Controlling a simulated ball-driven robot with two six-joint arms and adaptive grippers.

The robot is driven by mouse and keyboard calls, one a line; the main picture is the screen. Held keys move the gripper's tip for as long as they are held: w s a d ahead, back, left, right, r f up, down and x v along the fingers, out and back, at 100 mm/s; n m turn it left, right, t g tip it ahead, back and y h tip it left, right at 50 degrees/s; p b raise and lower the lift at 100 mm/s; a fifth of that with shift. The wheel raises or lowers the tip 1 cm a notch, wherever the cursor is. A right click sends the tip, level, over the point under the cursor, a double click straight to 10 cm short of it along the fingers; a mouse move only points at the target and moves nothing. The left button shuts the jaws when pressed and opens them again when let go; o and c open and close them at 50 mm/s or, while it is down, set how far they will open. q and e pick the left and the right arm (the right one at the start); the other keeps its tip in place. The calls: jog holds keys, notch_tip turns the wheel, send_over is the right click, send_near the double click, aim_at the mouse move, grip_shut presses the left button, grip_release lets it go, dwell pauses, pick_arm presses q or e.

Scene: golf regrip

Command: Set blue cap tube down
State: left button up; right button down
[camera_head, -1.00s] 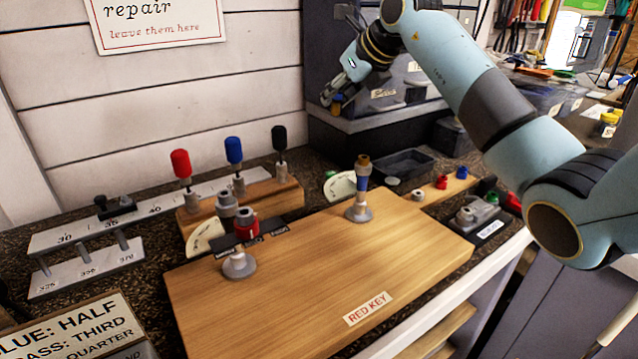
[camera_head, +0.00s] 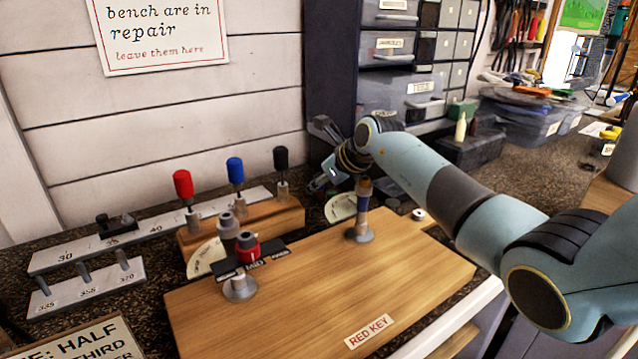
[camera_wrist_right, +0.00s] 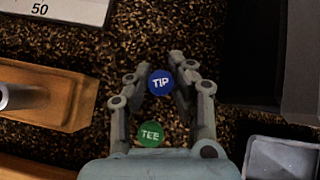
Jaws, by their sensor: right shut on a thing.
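The tube's round blue cap marked TIP (camera_wrist_right: 160,83) shows end-on in the right wrist view. My right gripper (camera_wrist_right: 161,72) is shut on it, with a fingertip on each side. The tube's body is hidden below the cap. A green cap marked TEE (camera_wrist_right: 150,134) shows between the same fingers, closer to the palm; I cannot tell how it stands. In the head view my right gripper (camera_head: 326,181) is low over the dark speckled bench, behind the wooden board; the held tube is not clear there. My left gripper is not in view.
The wooden board (camera_head: 400,275) carries a post with a blue band (camera_head: 363,205) near my right gripper. A wooden block (camera_head: 280,212) holds red, blue and black-topped tools to the left. Dark drawers (camera_head: 395,95) stand behind. Speckled bench (camera_wrist_right: 245,125) shows around the gripper.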

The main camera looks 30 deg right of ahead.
jog(key=shift+f, duration=0.2)
jog(key=c, duration=1.2)
grip_release()
jog(key=shift+r, duration=0.1)
jog(key=shift+r, duration=0.2)
jog(key=shift+s+d+r, duration=0.1)
jog(key=shift+s+r, duration=0.1)
jog(key=v, duration=1.1)
jog(key=shift+s, duration=0.2)
jog(key=shift+r, duration=0.15)
